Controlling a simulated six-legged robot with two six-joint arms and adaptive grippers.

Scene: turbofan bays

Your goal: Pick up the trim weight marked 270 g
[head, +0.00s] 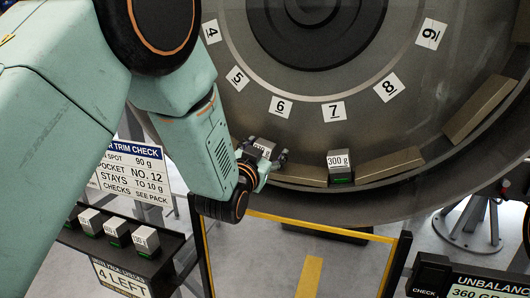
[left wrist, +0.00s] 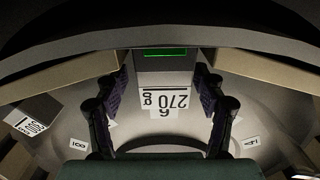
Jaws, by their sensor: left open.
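The trim weight marked 270 g (left wrist: 168,98) is a grey block with a white label and a green strip. In the left wrist view it stands between the two fingers of my left gripper (left wrist: 162,92), with gaps on both sides. In the head view, the weight (head: 264,146) sits in the rim near pocket label 6, partly hidden by my left gripper (head: 263,160). The gripper is open around it, not closed on it.
A 300 g weight (head: 339,165) sits in the rim to the right, near label 7. Tan blocks (head: 389,165) line the rim. A dark rack (head: 120,245) with several weights stands lower left, below a trim check sign (head: 133,168). An unbalance display (head: 470,280) is lower right.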

